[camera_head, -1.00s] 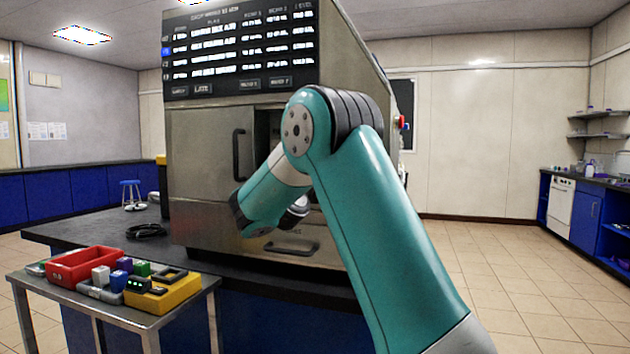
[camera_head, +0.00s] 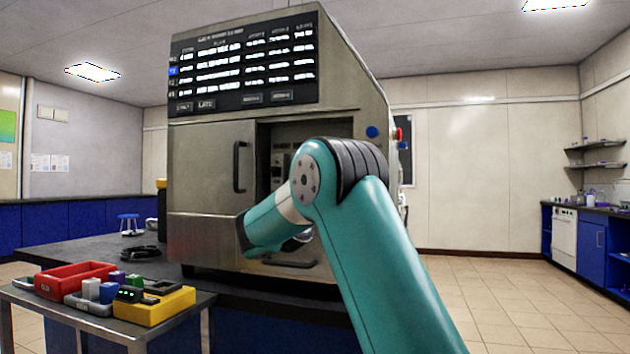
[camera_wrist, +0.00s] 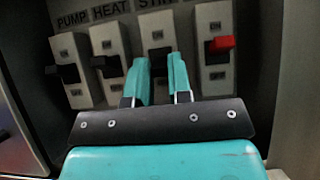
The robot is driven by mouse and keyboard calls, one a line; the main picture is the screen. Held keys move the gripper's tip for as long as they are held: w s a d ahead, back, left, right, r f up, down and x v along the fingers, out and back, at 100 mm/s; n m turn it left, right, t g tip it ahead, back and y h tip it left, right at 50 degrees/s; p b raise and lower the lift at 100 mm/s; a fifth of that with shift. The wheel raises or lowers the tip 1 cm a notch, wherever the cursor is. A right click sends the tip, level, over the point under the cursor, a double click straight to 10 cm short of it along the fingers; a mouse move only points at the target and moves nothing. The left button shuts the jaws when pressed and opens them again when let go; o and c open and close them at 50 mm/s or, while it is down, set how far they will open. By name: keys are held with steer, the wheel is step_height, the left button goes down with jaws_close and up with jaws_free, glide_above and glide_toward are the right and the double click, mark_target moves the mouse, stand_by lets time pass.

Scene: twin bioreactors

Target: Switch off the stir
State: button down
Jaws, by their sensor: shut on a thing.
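The STIR switch (camera_wrist: 157,28) is a light plate with a dark slot in a row of switches in the wrist view. My gripper (camera_wrist: 161,62) is in front of it, its two teal fingers closed around the dark stir lever. The lever is mostly hidden between the fingers, and its position is hard to tell. In the head view my arm reaches to the open bay (camera_head: 290,140) of the steel bioreactor cabinet (camera_head: 212,185); the gripper is hidden there.
The HEAT switch (camera_wrist: 108,45) and PUMP switch (camera_wrist: 70,50) stand left of it, with dark levers. A switch with a red lever (camera_wrist: 221,44) stands close on the right. A cart (camera_head: 135,333) with a red bin (camera_head: 75,280) and a yellow block (camera_head: 155,306) is at the lower left.

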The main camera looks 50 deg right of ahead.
steer(key=c, duration=1)
jaws_free()
steer(key=shift+c, duration=0.2)
steer(key=shift+s+a+f+b, duration=0.1)
steer(key=shift+a+f+b, duration=0.15)
steer(key=shift+f+b, duration=0.35)
steer(key=b+v, duration=1.6)
steer(key=b, duration=0.6)
steer(key=shift+a+r, duration=0.2)
steer(key=shift+a, duration=0.1)
steer(key=shift+s, duration=0.1)
